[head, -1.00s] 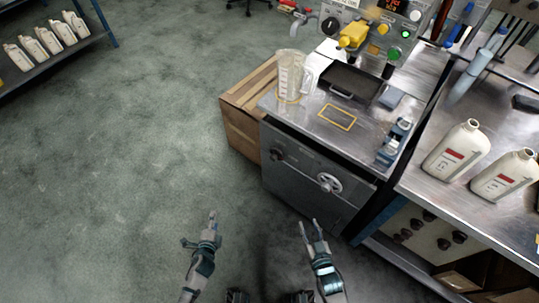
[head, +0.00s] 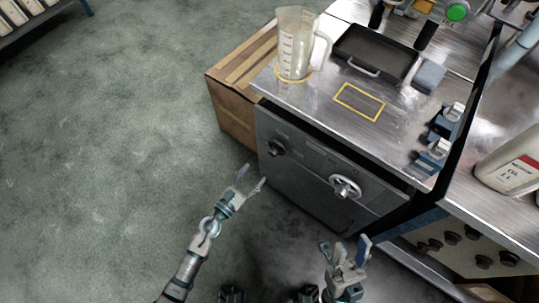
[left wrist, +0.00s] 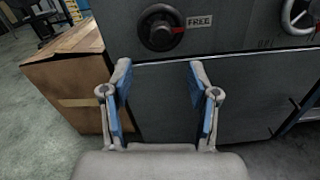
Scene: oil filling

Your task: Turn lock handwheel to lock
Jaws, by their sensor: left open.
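The dark grey cabinet (head: 310,185) has two controls on its front. The silver spoked handwheel (head: 345,187) is at its right; part of it shows at the top right in the left wrist view (left wrist: 299,14). The black round knob (head: 275,148) with a red mark is at its left; in the left wrist view the knob (left wrist: 160,27) has a "FREE" label (left wrist: 199,20) beside it. My left gripper (head: 251,183) is open and empty, in front of the cabinet and below the knob, apart from it. My right gripper (head: 345,250) is open and empty, below the handwheel.
On the cabinet top stand a clear measuring jug (head: 296,45), a black tray (head: 374,52) and blue-grey clamps (head: 437,148). A cardboard box (head: 235,110) adjoins the cabinet's left side. A white oil bottle (head: 512,163) stands on the right bench.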

